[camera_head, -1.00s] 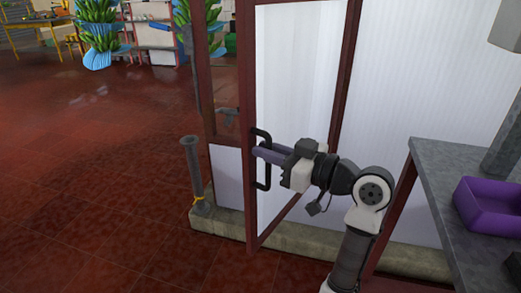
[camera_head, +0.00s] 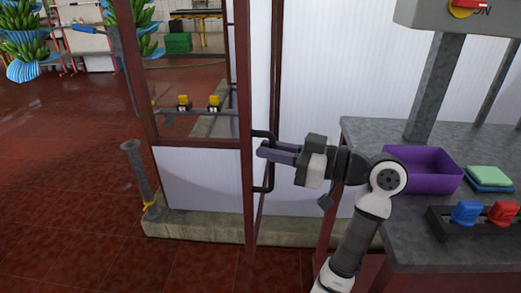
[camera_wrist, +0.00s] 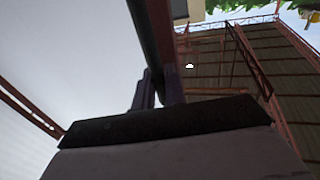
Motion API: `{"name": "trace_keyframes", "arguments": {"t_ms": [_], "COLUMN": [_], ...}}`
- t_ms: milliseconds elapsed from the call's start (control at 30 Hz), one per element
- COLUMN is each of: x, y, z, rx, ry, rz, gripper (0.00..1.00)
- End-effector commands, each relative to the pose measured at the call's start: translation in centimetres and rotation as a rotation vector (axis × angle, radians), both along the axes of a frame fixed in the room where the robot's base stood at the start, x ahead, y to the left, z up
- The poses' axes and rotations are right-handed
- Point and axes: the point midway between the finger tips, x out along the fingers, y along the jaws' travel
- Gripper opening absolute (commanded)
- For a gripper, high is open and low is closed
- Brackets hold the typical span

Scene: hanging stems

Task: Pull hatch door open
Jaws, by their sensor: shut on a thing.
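The hatch door (camera_head: 259,75) has a dark red frame and a pale panel. In the head view it stands nearly edge-on, swung out from the wall line. Its black bar handle (camera_head: 270,180) sits on the near upright of the frame. My gripper (camera_head: 262,150) reaches in from the right, with its purple-grey fingers shut on the handle's upper part. In the wrist view, the dark handle bar (camera_wrist: 149,32) runs down between my gripper's fingers (camera_wrist: 158,92). The fingers hide the exact contact.
A grey metal table (camera_head: 385,135) at right holds a purple bin (camera_head: 425,182), sponges (camera_head: 489,177) and a rack of coloured items (camera_head: 467,213). A short grey post (camera_head: 138,175) stands left of the door. A concrete curb (camera_head: 190,225) runs beneath the wall. Open tiled floor lies left.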

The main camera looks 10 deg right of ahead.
Motion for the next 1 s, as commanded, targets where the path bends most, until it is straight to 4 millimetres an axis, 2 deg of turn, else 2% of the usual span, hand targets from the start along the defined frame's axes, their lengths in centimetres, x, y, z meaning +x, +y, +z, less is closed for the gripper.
{"name": "trace_keyframes", "arguments": {"t_ms": [400, 433, 1000], "x": [0.16, 0.17, 0.04], "y": [-0.42, -0.42, -0.27], "z": [0.18, 0.17, 0.12], "rx": [0.007, 0.007, 0.002], "ry": [0.000, 0.000, 0.000], "rz": [-0.010, -0.010, -0.004], "gripper": [0.00, 0.16, 0.17]}}
